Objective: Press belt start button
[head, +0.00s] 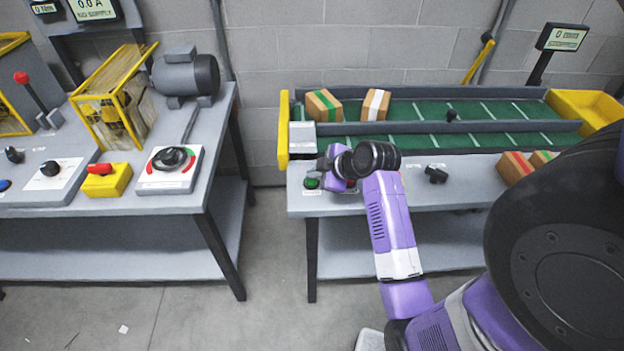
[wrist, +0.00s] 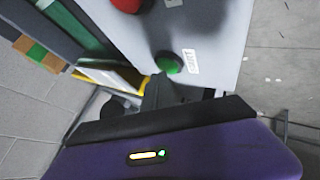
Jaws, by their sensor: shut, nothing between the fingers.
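The green belt start button (head: 312,183) is at the left front end of the conveyor table. In the wrist view the green button (wrist: 168,63) is a round cap on the grey top, beside a label reading START (wrist: 191,61). My gripper (head: 324,168) is shut and empty, close to the button in the head view. In the wrist view my gripper's dark fingers (wrist: 160,88) point toward the button and lie just below it in the picture. I cannot tell whether they touch it.
A red button (wrist: 130,4) is near the green one. The conveyor belt (head: 420,133) carries boxes (head: 324,106) behind it. A black knob (head: 436,174) stands further right on the table. A gap of floor separates the left bench (head: 215,195).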

